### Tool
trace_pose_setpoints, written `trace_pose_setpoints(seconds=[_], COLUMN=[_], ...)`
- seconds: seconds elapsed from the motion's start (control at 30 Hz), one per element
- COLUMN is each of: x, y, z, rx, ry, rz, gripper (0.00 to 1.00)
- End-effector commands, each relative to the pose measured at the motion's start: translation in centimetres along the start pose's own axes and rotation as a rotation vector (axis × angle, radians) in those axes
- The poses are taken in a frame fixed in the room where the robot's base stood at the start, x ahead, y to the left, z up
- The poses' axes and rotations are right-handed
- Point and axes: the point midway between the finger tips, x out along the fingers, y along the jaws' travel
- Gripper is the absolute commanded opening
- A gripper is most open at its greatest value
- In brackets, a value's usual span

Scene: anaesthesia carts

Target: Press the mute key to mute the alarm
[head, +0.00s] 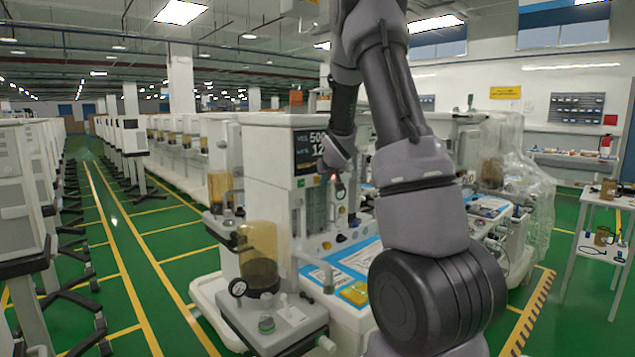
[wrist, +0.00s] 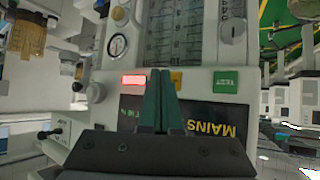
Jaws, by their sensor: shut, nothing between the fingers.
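The anaesthesia cart (head: 270,150) stands in front of me with a dark display panel (head: 308,155). In the wrist view, which looks upside down, a row of keys runs below flow tubes: a bright red key (wrist: 133,81), a yellow key (wrist: 177,79) partly behind my finger, and a green key (wrist: 226,82) marked TEST. I cannot read a mute label on any key. My gripper (wrist: 160,73) is shut and empty, its dark green fingertips between the red and yellow keys. Contact with the panel cannot be told. In the head view my gripper (head: 335,178) is small, beside a red glow.
The dark panel marked MAINS (wrist: 215,118) lies partly behind my fingers. A round gauge (wrist: 118,45) and flow tubes (wrist: 175,30) are close by. An amber canister (head: 259,255) stands at the cart's left. A green aisle (head: 150,260) lies open to the left.

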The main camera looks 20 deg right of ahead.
Motion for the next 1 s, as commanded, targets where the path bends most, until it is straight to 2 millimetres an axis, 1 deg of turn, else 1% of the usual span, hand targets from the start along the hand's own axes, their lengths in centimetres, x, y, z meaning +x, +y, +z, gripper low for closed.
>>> trace_pose_setpoints(seconds=[0.47, 1.0], x=[0.57, 0.72], y=[-0.40, -0.53], z=[-0.48, -0.56], rx=[-0.001, 0.000], ry=[0.001, 0.000], rz=[0.000, 0.000], gripper=[0.00, 0.00])
